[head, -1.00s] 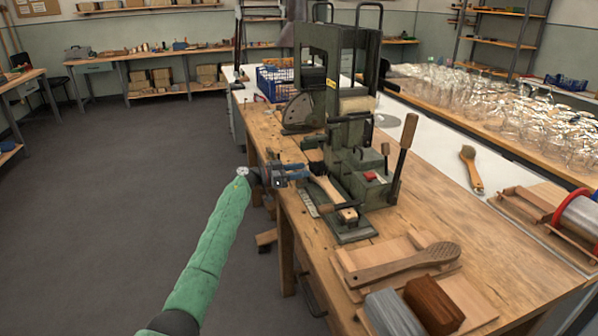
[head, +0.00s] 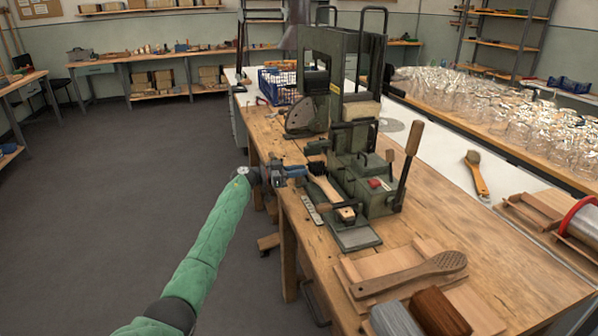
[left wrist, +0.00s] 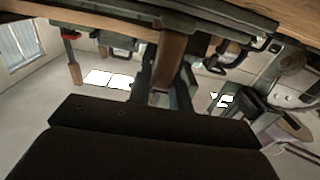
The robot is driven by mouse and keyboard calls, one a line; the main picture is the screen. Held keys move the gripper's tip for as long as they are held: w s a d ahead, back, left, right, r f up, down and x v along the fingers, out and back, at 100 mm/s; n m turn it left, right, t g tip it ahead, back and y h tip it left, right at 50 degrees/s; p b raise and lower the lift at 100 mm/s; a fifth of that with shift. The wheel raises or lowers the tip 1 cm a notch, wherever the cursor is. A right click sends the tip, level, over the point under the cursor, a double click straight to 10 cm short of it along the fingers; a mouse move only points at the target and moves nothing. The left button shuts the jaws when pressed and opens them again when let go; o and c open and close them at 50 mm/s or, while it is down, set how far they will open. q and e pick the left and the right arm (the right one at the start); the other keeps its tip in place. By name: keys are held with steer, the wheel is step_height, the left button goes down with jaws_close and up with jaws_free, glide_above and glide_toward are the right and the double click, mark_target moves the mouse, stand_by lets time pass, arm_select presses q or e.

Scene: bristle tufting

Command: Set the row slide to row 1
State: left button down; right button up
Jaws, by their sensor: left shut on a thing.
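The green tufting machine (head: 372,192) stands on the wooden bench. A narrow wooden piece (head: 326,190) lies along its left side, with a small wooden end block (head: 346,214) near the front plate. A pale marked scale (head: 311,208) runs beside it; its row marks are too small to read. My left gripper (head: 302,173) is at the far left end of this wooden piece, beside a dark tuft. In the left wrist view, my gripper's fingers (left wrist: 167,80) are shut around a brown wooden part (left wrist: 172,50). The slide under it is mostly hidden. My right gripper is not in view.
A tall lever (head: 408,165) rises at the machine's right. A wooden brush body (head: 415,272) and blocks lie at the front of the bench (head: 480,270). A blue crate (head: 278,84) stands behind. Clear floor lies to the left.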

arm_select(q)
steer(key=c, duration=1.3)
jaws_free()
steer(key=shift+w+a+f, duration=0.1)
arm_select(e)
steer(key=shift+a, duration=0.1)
arm_select(q)
steer(key=v, duration=0.6)
steer(key=shift+a, duration=0.4)
steer(key=shift+s+a, duration=0.3)
steer(key=shift+a, duration=0.15)
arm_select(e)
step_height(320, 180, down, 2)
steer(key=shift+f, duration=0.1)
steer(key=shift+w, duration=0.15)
